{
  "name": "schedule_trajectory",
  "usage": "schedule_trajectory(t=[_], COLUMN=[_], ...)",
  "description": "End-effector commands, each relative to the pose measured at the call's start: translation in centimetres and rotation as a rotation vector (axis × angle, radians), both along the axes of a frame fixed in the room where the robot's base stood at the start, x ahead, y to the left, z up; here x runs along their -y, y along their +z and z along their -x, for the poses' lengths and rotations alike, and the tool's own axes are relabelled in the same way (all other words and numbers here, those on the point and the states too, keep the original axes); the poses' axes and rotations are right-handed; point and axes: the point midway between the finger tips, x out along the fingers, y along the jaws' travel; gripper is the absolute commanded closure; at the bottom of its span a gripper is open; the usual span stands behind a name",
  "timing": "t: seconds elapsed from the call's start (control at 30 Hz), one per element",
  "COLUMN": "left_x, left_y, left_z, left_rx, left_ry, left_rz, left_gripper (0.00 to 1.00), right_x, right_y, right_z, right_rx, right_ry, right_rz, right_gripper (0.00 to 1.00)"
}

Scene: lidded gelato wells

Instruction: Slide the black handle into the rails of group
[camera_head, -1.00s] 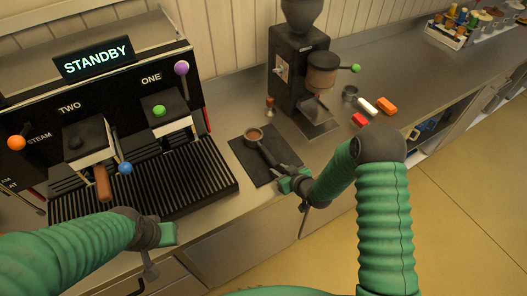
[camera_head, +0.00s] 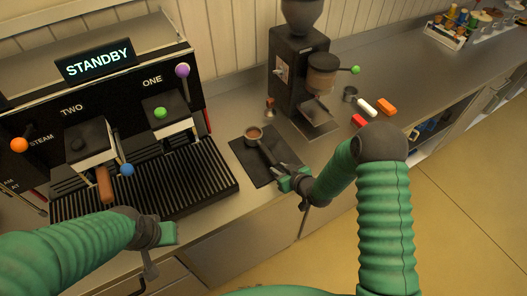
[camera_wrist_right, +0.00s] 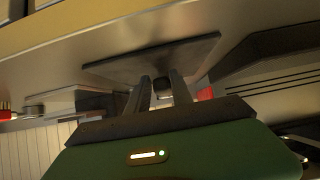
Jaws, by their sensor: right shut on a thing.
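A portafilter with a round metal basket (camera_head: 253,133) and a black handle (camera_head: 268,156) is over the dark mat (camera_head: 247,160) on the counter. I cannot tell whether it touches the mat. My right gripper (camera_head: 285,180) is shut on the black handle, whose dark end (camera_wrist_right: 161,84) shows between the fingers in the right wrist view. Group ONE (camera_head: 167,117) has a green knob and no handle under it. Group TWO (camera_head: 90,143) has a black knob, with a brown handle (camera_head: 104,185) below it. My left gripper (camera_head: 160,246) is apart from these, in front of the drip tray; its opening is unclear.
The slatted drip tray (camera_head: 205,180) lies below the groups. A grinder (camera_head: 300,75) stands behind the mat, with a small tamper (camera_head: 269,107) beside it. Red, white and orange items (camera_head: 367,106) lie farther right. The counter edge is close to the mat's front.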

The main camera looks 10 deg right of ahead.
Motion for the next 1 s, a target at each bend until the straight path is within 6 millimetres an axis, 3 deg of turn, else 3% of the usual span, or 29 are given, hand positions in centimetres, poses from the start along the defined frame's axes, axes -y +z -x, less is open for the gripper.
schedule_trajectory(t=[0.63, 1.0], left_x=[0.0, 0.0], left_y=[4.1, 4.1], left_z=[0.0, 0.0], left_rx=[0.000, 0.000], left_ry=[0.000, 0.000], left_rz=[0.000, 0.000], left_gripper=[0.64, 0.64], right_x=[0.0, 0.0], right_y=[5.6, 5.7], right_z=[-0.1, -0.1], right_rx=[0.005, 0.003], right_ry=[-0.001, 0.000], right_rz=[-0.001, -0.001], right_gripper=[1.00, 1.00])
